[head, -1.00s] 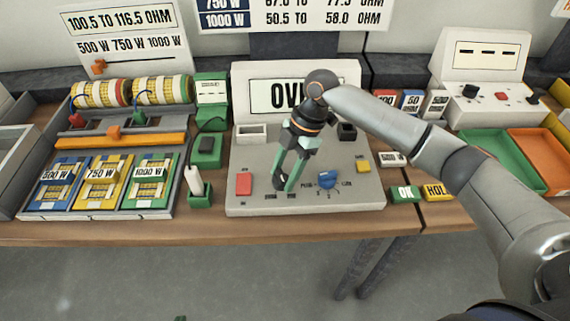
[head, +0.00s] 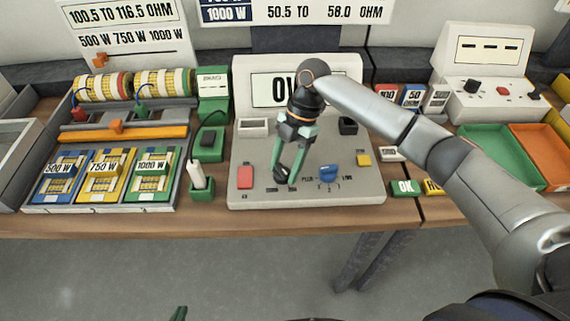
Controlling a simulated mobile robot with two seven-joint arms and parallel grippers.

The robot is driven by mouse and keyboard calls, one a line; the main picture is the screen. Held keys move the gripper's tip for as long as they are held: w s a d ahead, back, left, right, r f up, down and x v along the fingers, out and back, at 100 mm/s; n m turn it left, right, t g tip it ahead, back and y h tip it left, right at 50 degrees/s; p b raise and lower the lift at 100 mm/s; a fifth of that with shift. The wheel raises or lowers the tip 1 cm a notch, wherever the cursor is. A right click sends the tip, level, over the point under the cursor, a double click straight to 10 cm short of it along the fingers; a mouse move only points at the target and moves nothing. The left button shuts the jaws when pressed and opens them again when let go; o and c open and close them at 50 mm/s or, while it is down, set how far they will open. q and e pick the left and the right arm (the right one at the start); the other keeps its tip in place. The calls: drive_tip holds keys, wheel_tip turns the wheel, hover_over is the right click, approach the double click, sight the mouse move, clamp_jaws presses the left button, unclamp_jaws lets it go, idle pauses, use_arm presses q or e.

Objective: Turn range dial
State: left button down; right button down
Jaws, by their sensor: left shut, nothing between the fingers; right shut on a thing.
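The grey meter panel (head: 345,194) stands at the middle of the bench, with a display (head: 262,90) partly hidden by my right arm. My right gripper (head: 283,177) points down at the panel, its green fingers shut on a black dial (head: 282,174) near the front, left of centre. The fingers partly cover the dial and its marks. A blue dial (head: 328,173) with printed marks around it sits to the right, apart from the fingers. Only a green tip of my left gripper (head: 179,313) shows at the bottom edge, away from the bench.
A red button (head: 245,177) and a yellow button (head: 364,160) flank the dials. A white probe (head: 197,175) stands in a green holder to the left. Resistor trays (head: 100,209) lie further left. OK (head: 405,187) and yellow blocks lie right. Green and orange bins (head: 495,150) stand far right.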

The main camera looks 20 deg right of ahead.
drive_tip(key=shift+c, duration=1.5)
unclamp_jaws()
drive_tip(key=v, duration=1.2)
drive_tip(key=shift+r+b, duration=0.25)
drive_tip(key=shift+b, duration=0.2)
